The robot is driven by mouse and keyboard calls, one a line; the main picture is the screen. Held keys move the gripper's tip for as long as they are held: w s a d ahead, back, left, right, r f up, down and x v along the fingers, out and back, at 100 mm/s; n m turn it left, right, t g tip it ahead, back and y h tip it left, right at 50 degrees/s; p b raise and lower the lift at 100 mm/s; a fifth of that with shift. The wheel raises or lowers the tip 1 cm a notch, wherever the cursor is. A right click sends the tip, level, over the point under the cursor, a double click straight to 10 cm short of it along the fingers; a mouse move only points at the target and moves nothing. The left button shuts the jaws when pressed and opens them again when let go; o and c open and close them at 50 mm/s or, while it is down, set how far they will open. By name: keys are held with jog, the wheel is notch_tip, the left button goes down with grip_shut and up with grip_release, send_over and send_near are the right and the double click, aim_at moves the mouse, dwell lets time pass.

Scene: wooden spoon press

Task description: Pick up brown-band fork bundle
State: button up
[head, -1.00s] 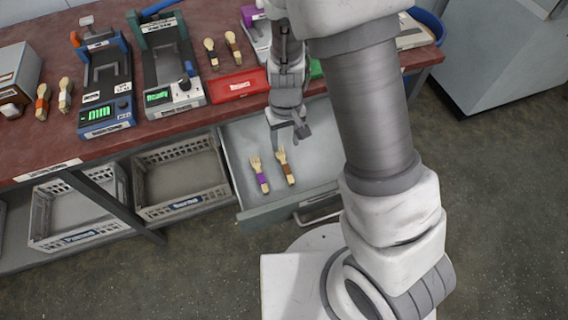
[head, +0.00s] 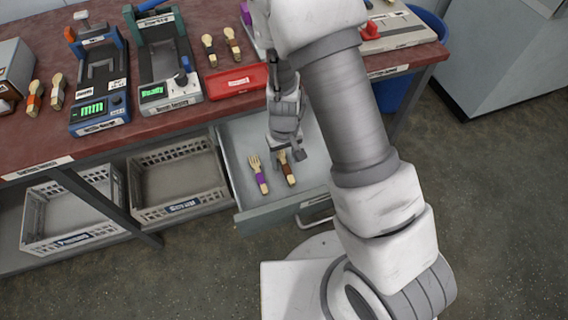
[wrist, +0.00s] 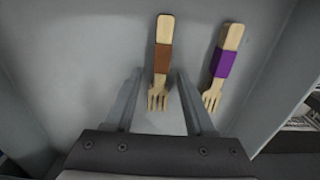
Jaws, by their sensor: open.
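The brown-band fork bundle (head: 287,170) lies in the open drawer (head: 237,163), partly hidden by my gripper in the head view. In the wrist view the brown-band fork bundle (wrist: 162,62) lies with its tines toward me, between the lines of my two fingers. My gripper (wrist: 156,84) is open, with a finger on either side of the tines and nothing held. In the head view my gripper (head: 290,155) is over the bundle's tine end. I cannot tell the exact height gap.
A purple-band fork bundle (head: 258,175) lies close beside it, and in the wrist view it (wrist: 223,64) is just right of my right finger. Drawer walls stand on both sides. Grey crates (head: 181,178) are left of the drawer. A red tray (head: 234,82) sits on the bench above.

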grip_shut()
dwell(0.3)
